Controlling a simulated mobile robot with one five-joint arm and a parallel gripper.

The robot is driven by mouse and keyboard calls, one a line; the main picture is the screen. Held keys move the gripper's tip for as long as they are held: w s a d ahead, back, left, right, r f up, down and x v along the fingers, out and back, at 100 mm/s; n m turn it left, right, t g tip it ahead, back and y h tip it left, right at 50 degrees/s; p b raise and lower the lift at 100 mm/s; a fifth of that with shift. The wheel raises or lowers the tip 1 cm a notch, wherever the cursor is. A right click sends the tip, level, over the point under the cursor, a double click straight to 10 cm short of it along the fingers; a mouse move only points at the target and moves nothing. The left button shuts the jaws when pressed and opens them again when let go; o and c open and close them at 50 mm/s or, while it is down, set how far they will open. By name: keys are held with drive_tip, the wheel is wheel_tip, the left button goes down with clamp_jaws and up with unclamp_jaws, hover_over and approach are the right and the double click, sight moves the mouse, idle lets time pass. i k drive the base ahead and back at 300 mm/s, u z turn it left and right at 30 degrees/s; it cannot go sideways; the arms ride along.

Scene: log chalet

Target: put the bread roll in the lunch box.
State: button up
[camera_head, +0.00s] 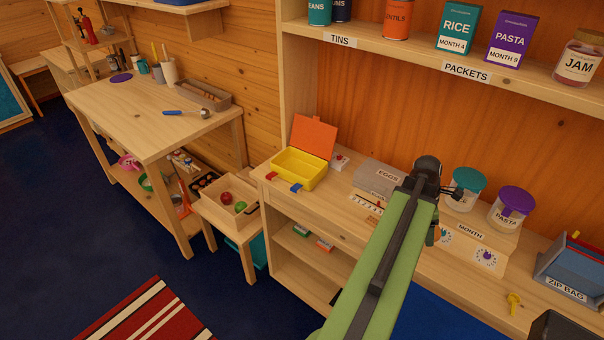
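The lunch box is a yellow box (286,173) with its orange lid (313,136) standing open at the back. It sits at the left end of the wooden counter, and its visible inside looks empty. I cannot make out a bread roll anywhere in view. My gripper (447,191) is at the far end of my green arm, over the counter and to the right of the lunch box. It is small and dark here, its fingers cannot be told apart, and nothing is clearly seen in it. My arm hides part of the counter.
A grey egg box (379,174) lies between lunch box and arm. Teal-lidded (465,190) and purple-lidded (508,210) jars stand right of my gripper. A zip-bag box (568,274) is far right. A shelf (420,59) with tins and packets hangs above.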

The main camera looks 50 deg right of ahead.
sight(291, 169)
drive_tip(key=z, duration=0.05)
drive_tip(key=i, duration=1.5)
drive_tip(key=u, duration=0.05)
